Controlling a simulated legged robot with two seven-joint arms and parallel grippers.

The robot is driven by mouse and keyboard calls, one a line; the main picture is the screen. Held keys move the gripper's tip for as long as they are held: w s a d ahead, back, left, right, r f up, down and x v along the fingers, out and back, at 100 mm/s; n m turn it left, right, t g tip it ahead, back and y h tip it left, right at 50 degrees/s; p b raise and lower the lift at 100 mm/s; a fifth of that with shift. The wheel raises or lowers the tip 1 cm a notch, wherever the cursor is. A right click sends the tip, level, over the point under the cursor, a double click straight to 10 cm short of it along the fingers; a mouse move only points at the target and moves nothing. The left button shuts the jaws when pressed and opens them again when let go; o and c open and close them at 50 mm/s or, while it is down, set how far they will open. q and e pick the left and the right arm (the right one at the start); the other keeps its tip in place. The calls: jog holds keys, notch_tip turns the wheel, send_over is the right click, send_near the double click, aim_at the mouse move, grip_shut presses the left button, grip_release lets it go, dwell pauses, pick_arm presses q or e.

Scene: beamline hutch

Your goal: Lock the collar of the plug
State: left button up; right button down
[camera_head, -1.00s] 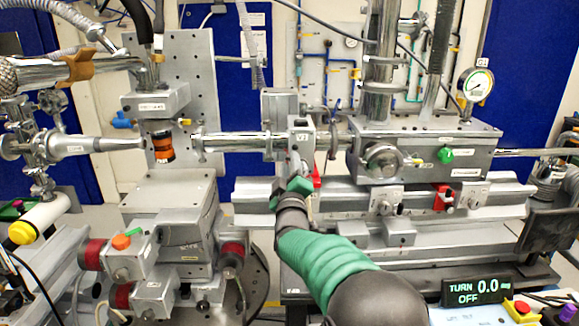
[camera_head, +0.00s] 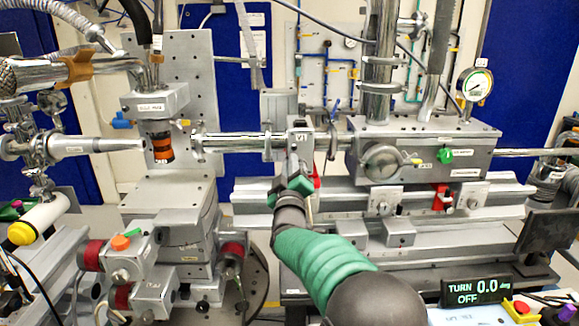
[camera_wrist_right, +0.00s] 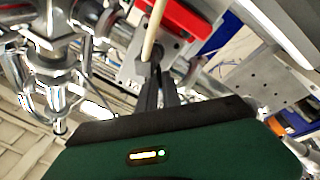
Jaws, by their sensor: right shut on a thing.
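My right gripper (camera_head: 298,182) is at the front of the grey block marked V1 (camera_head: 300,142), with its green arm reaching in from the bottom. In the right wrist view its dark fingers (camera_wrist_right: 157,82) are close together at a grey fitting at the end of a cream cable (camera_wrist_right: 155,28). I take this fitting to be the plug; the fingers hide most of it, and its collar cannot be made out. A red part (camera_wrist_right: 182,18) lies right beside the cable. My left gripper is not in view.
A display (camera_head: 474,288) at lower right reads TURN 0.0 deg, OFF. A metal rail (camera_head: 500,190) and a large grey housing (camera_head: 440,165) stand right of the gripper. A stage with red and orange knobs (camera_head: 120,242) stands to the left.

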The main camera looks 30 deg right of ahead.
jog(key=m, duration=0.1)
jog(key=m+g, duration=0.1)
jog(key=m, duration=0.1)
jog(key=m+h+p, duration=0.1)
jog(key=m, duration=0.1)
jog(key=shift+s+d+r+g, duration=0.2)
jog(key=shift+d+r+g, duration=0.1)
jog(key=shift+d+r, duration=0.05)
jog(key=shift+s+d+r+m+g+h+p, duration=0.1)
jog(key=shift+d+m+g+h+p, duration=0.1)
jog(key=shift+m, duration=0.7)
jog(key=shift+s+d+m+g+h+p, duration=0.1)
jog(key=shift+d+m+g+p, duration=0.1)
jog(key=shift+m, duration=0.7)
jog(key=shift+s+d+r+m+g+h+p, duration=0.1)
jog(key=shift+d+m+g, duration=0.1)
jog(key=shift+m, duration=0.7)
jog(key=shift+f, duration=0.1)
jog(key=c, duration=1.5)
grip_release()
jog(key=shift+r, duration=0.2)
jog(key=shift+s+a, duration=0.1)
jog(key=shift+s, duration=0.05)
